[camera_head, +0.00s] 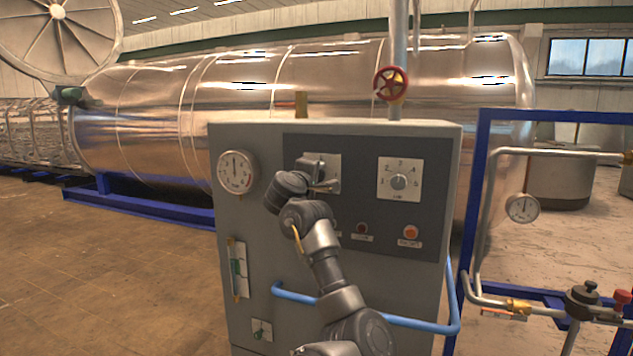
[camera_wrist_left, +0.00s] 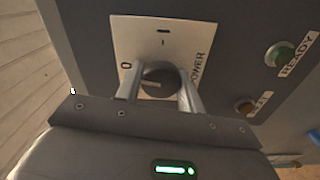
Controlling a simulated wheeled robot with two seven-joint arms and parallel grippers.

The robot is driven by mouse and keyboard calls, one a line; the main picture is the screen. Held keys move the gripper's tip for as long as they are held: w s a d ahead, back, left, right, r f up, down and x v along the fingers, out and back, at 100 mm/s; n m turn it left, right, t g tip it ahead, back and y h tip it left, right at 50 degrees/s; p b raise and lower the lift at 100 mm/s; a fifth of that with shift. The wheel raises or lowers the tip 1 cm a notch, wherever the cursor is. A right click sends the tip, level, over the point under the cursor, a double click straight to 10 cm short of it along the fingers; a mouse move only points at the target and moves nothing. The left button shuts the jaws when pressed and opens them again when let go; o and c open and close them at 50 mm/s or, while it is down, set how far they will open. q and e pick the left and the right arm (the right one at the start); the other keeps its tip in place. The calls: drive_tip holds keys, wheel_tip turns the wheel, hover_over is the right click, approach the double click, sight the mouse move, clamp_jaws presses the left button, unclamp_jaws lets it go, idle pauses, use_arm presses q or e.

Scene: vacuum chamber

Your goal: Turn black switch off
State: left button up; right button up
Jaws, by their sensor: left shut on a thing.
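The black switch (camera_wrist_left: 160,82) is a round dark knob on a white plate (camera_wrist_left: 150,42) marked "0", "I" and "POWER", seen in the left wrist view. My left gripper (camera_wrist_left: 160,92) is shut on the knob, with one finger on each side of it. In the head view my left gripper (camera_head: 318,186) is at the same white plate (camera_head: 330,166) on the grey control cabinet (camera_head: 262,200) and hides most of the knob. The exact direction of the knob's pointer is hard to tell. My right gripper is not in view.
Right of the switch is a numbered dial (camera_head: 398,181). Below it are an orange-red button (camera_head: 410,232) and a small red one (camera_head: 362,228). A gauge (camera_head: 237,171) is at left. A blue rail (camera_head: 415,325) crosses the cabinet front.

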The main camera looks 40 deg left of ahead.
use_arm(q)
drive_tip(key=shift+f+n+b, duration=0.1)
drive_tip(key=shift+n+b, duration=0.2)
drive_tip(key=shift+n, duration=0.5)
drive_tip(key=o, duration=0.9)
drive_tip(key=p+v, duration=0.3)
drive_tip(key=v, duration=0.7)
drive_tip(key=shift+s+d+p, duration=0.2)
drive_tip(key=shift+s+p, duration=0.15)
